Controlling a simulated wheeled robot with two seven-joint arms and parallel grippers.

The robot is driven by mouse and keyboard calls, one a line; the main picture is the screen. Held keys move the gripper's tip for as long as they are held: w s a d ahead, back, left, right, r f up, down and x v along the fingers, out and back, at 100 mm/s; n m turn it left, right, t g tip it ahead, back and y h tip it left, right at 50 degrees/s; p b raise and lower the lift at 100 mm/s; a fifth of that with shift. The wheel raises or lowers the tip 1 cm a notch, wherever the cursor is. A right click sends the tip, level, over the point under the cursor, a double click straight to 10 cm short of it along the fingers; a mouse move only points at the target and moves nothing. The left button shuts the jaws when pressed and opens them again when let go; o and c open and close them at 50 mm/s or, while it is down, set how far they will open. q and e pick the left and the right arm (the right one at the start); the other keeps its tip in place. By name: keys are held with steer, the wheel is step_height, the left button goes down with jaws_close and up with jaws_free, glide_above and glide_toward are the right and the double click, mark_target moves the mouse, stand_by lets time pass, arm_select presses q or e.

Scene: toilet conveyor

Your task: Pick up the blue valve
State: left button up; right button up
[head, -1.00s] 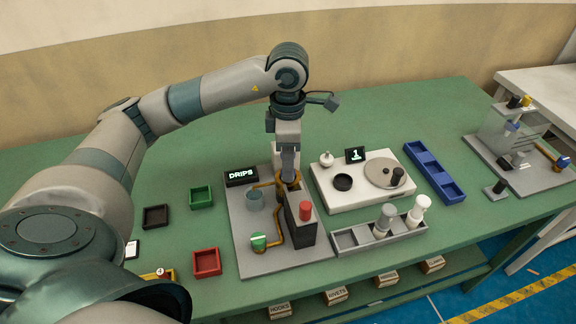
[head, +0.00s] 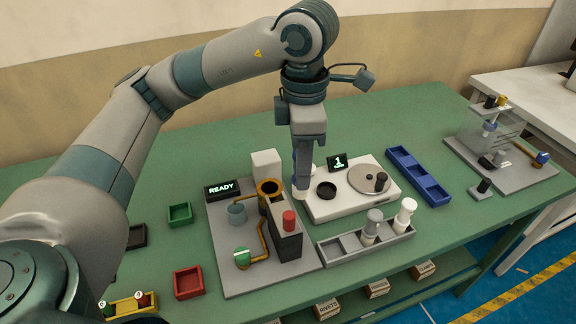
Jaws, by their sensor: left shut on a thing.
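My left gripper (head: 302,172) hangs over the left edge of the white station, right of the test rig's copper ring. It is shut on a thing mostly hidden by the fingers. A sliver of blue shows at its left side, so it appears to be the blue valve (head: 295,161), with a pale end below the fingertips. The copper ring (head: 269,187) on the grey test rig (head: 225,247) stands apart from my gripper. The rig's display (head: 221,190) reads READY. My right gripper is not in view.
The white station (head: 340,205) carries a black ring, a turntable and a display (head: 337,163) reading 1. A grey tray (head: 340,251) holds two pale-topped pieces. Blue (head: 435,193), green (head: 180,214), red (head: 188,282) and yellow (head: 135,307) trays stand around. A red-topped dark block (head: 287,245) stands near my gripper.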

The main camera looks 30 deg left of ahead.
arm_select(q)
steer(key=shift+s+d+r, duration=0.25)
steer(key=shift+d+r, duration=0.15)
steer(key=shift+d, duration=0.2)
steer(key=shift+s+f, duration=0.1)
